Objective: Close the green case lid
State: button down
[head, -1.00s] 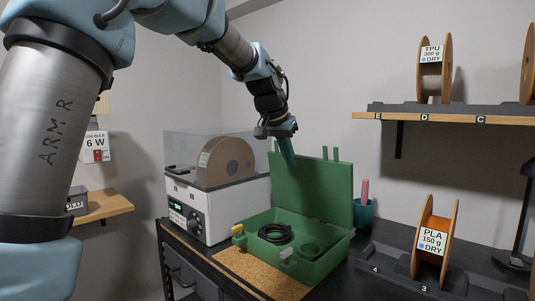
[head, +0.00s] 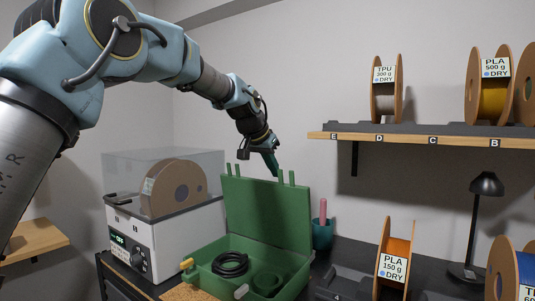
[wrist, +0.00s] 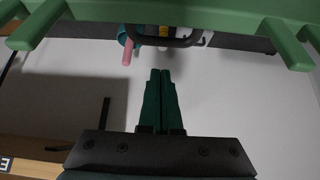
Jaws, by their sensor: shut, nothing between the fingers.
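The green case (head: 290,290) stands open on the dark bench in the head view. Its lid (head: 265,212) is raised nearly upright, with prongs along its top edge. A black coil (head: 230,264) lies inside the case. My gripper (head: 275,172) is just above and behind the lid's top edge, pointing down. In the wrist view my gripper (wrist: 160,75) is shut and empty, its two green fingers together. The lid's edge (wrist: 190,12) and prongs cross the top of that view, apart from the fingertips.
A white dryer (head: 165,235) with a clear cover stands left of the case. A teal cup (head: 322,235) with a pink stick is right of the lid. The wall shelf (head: 430,139) with spools is at right. A black lamp (head: 475,220) stands on the bench.

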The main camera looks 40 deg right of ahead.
aim_at(266, 203)
jog(key=shift+s+a+f+p, duration=0.2)
jog(key=shift+a+f+p, duration=0.2)
jog(key=shift+a, duration=0.3)
jog(key=shift+s+a+f+p, duration=0.15)
jog(key=shift+a+f+p, duration=0.2)
jog(key=shift+a, duration=0.35)
jog(key=shift+b, duration=0.35)
